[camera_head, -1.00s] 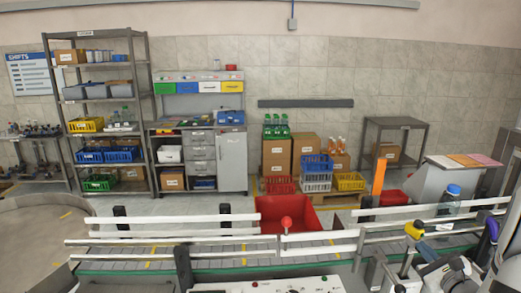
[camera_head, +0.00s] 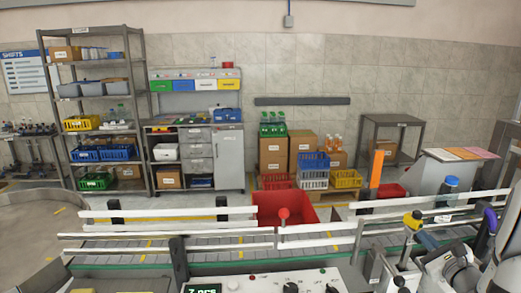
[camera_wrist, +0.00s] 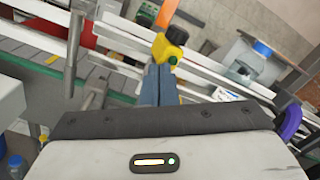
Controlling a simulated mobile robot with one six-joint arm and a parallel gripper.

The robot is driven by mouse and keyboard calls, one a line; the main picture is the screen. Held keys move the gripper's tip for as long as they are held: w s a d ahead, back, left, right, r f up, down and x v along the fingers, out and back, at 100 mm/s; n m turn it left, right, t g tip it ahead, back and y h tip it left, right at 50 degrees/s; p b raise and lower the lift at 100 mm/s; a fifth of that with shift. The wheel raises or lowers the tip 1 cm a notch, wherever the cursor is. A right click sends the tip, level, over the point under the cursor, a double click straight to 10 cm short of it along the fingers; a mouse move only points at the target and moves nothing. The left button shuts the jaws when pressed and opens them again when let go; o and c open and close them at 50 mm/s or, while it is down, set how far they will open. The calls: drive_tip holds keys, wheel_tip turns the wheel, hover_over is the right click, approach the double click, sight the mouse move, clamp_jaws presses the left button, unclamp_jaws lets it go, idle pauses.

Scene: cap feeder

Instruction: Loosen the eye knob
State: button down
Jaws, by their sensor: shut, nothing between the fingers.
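A small yellow block with a dark top (camera_head: 414,220) stands at the conveyor's near side on the right in the head view. In the wrist view this yellow block (camera_wrist: 170,45) shows a small green light and sits just beyond the fingertips. I cannot tell which part of it is the eye knob. My gripper (camera_wrist: 157,72) is shut and empty, its blue-grey fingers pointing at the block. Whether they touch it cannot be told. My gripper also shows in the head view (camera_head: 427,241), just right of and below the block.
White guide rails (camera_head: 190,235) run along the conveyor. A blue-capped bottle (camera_head: 449,188) stands behind the block. A purple curved part (camera_wrist: 290,122) is close on the right. A red bin (camera_head: 283,207) lies beyond the rails. A control panel (camera_head: 265,281) is at the front.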

drive_tip(key=shift+d+r+b, duration=0.1)
drive_tip(key=shift+d+b, duration=0.15)
drive_tip(key=shift+b, duration=0.85)
drive_tip(key=shift+r, duration=0.15)
drive_tip(key=shift+r, duration=0.2)
drive_tip(key=s+b, duration=0.2)
drive_tip(key=s, duration=0.4)
drive_tip(key=shift+d, duration=0.15)
idle(0.3)
